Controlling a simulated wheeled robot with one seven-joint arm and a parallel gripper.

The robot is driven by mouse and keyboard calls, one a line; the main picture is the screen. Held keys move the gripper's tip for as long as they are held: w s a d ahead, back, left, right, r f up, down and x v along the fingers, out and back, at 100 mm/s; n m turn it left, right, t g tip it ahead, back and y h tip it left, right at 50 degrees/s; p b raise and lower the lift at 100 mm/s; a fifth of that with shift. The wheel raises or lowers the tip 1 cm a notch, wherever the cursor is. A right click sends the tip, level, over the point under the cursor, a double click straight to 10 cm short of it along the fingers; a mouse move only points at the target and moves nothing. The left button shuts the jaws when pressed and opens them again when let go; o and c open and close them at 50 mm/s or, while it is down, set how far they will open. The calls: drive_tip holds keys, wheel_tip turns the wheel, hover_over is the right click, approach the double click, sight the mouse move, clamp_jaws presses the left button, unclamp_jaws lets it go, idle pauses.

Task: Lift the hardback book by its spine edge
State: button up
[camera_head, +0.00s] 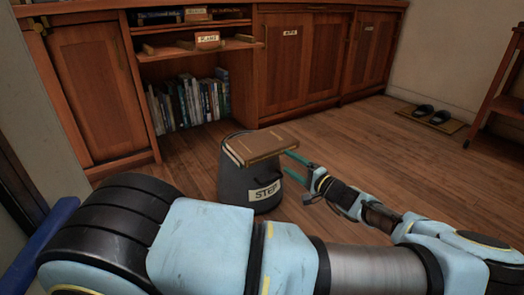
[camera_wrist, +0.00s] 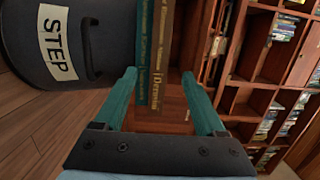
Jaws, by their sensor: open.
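A brown hardback book (camera_head: 262,143) lies flat on top of a dark grey step stool (camera_head: 235,185) labelled STEP. In the wrist view its brown spine (camera_wrist: 163,50) lies against a dark green spine (camera_wrist: 143,50), which is on the stool side. My gripper (camera_head: 292,164) is open at the right end of the book, with its teal fingers apart. In the wrist view the ends of both spines show between the fingers of my gripper (camera_wrist: 158,78), with a gap on the brown side. I cannot tell whether a finger touches them.
A wooden cabinet (camera_head: 290,65) with a low shelf of upright books (camera_head: 190,103) stands behind the stool. Dark slippers (camera_head: 432,114) lie on a mat at the right. The wooden floor (camera_head: 345,130) between is clear.

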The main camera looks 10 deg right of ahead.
sight(274, 153)
drive_tip(key=x, duration=0.2)
drive_tip(key=shift+w+a+b, duration=0.25)
drive_tip(key=shift+w+b, duration=0.05)
drive_tip(key=b+x, duration=0.2)
drive_tip(key=x, duration=0.2)
drive_tip(key=shift+w+f+b, duration=0.1)
drive_tip(key=shift+f+b, duration=0.1)
drive_tip(key=shift+b, duration=0.2)
drive_tip(key=shift+w+a+r, duration=0.2)
drive_tip(key=shift+w+a, duration=0.15)
drive_tip(key=shift+w, duration=0.1)
clamp_jaws()
idle(0.4)
